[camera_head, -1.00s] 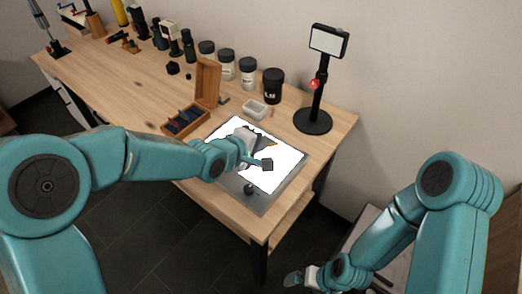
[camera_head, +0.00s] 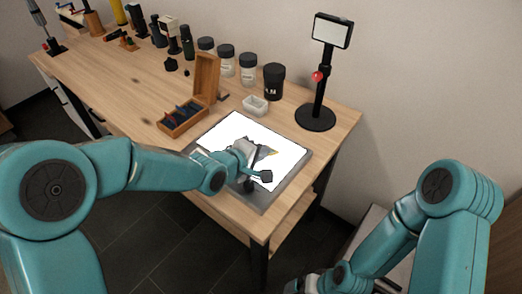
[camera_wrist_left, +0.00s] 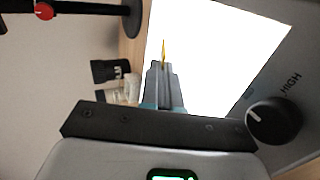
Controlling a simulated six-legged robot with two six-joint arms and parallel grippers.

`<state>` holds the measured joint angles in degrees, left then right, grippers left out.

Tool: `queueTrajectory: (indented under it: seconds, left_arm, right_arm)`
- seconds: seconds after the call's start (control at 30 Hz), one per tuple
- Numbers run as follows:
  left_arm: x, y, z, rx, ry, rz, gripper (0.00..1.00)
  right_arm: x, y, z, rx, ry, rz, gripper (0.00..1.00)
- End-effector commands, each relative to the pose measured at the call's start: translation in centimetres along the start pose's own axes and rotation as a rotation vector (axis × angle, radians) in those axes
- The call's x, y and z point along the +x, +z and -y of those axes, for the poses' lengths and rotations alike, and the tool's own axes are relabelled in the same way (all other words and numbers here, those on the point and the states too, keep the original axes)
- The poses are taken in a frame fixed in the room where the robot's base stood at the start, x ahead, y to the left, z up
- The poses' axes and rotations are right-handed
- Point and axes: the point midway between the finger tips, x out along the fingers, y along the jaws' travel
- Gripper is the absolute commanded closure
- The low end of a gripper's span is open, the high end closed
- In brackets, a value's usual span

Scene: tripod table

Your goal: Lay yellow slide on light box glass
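The light box has a bright white glass (camera_head: 288,163) in a grey frame, at the front right of the table. The glass fills much of the left wrist view (camera_wrist_left: 215,50). My left gripper (camera_head: 262,153) is over the glass. In the left wrist view its fingers (camera_wrist_left: 163,72) are close together with the thin yellow slide (camera_wrist_left: 163,50) standing out between their tips, seen nearly edge-on. The gap between slide and glass cannot be judged. My right gripper (camera_head: 296,285) is at the bottom edge, mostly cut off.
A black knob (camera_wrist_left: 274,121) marked HIGH sits on the light box. An open wooden box (camera_head: 182,118) with dark slides stands to its left. A white dish (camera_head: 256,105), several jars and a black stand (camera_head: 316,117) with a screen are behind it.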

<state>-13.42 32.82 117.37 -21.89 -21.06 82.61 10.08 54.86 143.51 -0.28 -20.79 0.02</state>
Motion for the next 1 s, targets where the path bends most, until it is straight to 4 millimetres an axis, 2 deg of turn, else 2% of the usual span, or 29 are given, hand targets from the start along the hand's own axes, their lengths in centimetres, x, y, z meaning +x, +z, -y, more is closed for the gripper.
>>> queueTrajectory:
  seconds: [0.37, 0.47, 0.73, 0.87, 1.0]
  left_arm:
    - [0.3, 0.0, 0.5, 0.000, 0.000, 0.000, 1.00]
    - [0.3, 0.0, 0.5, -0.001, 0.000, 0.000, 0.70]
    - [0.1, 0.0, 0.5, -0.001, -0.002, 0.000, 0.69]
    - [-1.2, -0.1, 0.4, -0.002, -0.001, -0.001, 0.69]
    - [-4.4, -0.1, 0.3, -0.001, 0.002, -0.003, 0.69]
  right_arm:
    - [0.4, 0.0, -0.1, 0.000, 0.000, 0.000, 0.00]
    - [0.4, 0.0, -0.1, 0.000, 0.000, 0.000, 0.00]
    - [0.4, 0.0, -0.1, 0.000, 0.000, 0.000, 0.00]
    - [0.3, 0.0, -0.1, 0.000, 0.000, 0.000, 0.00]
    - [0.0, 0.0, 0.0, 0.000, 0.000, 0.000, 0.00]
